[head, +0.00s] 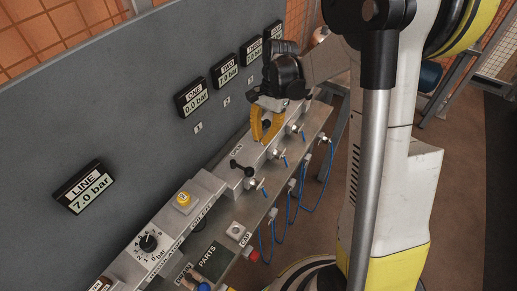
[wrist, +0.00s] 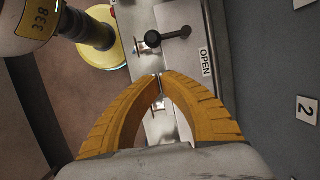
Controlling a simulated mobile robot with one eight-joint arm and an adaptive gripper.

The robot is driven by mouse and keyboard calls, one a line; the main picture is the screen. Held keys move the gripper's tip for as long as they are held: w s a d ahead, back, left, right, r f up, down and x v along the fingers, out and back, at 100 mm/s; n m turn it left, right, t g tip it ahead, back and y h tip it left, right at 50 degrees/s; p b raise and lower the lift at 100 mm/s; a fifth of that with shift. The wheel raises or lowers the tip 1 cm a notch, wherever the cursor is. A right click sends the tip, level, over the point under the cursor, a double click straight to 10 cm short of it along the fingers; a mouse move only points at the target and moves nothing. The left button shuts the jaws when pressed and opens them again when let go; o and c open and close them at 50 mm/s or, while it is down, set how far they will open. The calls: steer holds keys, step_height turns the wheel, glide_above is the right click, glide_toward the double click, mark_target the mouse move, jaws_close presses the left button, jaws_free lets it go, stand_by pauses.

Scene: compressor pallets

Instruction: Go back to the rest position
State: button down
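My gripper (head: 262,138) is over the manifold rail (head: 205,222) in the head view, its two orange fingers pointing down. In the wrist view its fingertips (wrist: 160,76) come together with only a thin slit between them, and I see nothing held. A black-knobbed valve lever (wrist: 182,32) lies just beyond the fingertips, apart from them, beside a label reading OPEN (wrist: 206,62). The lever also shows in the head view (head: 240,168), to the lower left of my gripper. Part of the rail behind the fingers is hidden.
A grey panel carries the displays LINE (head: 84,187) at 7.0 bar, ONE (head: 193,97) at 0.0 bar and TWO (head: 225,70) at 7.0 bar. A yellow button (head: 183,199), a dial (head: 148,242) and a PARTS tray (head: 213,258) are nearer. Blue hoses (head: 288,215) hang below.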

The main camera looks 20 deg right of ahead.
steer(key=s+a+r+n+t+h, duration=0.15)
steer(key=s+r+n+t, duration=0.3)
steer(key=r, duration=0.65)
steer(key=s+a+r+n+t+h+b, duration=0.1)
steer(key=s+n+t, duration=0.3)
steer(key=s, duration=0.5)
steer(key=n+b, duration=0.1)
steer(key=n, duration=0.1)
steer(key=shift+n+t, duration=0.35)
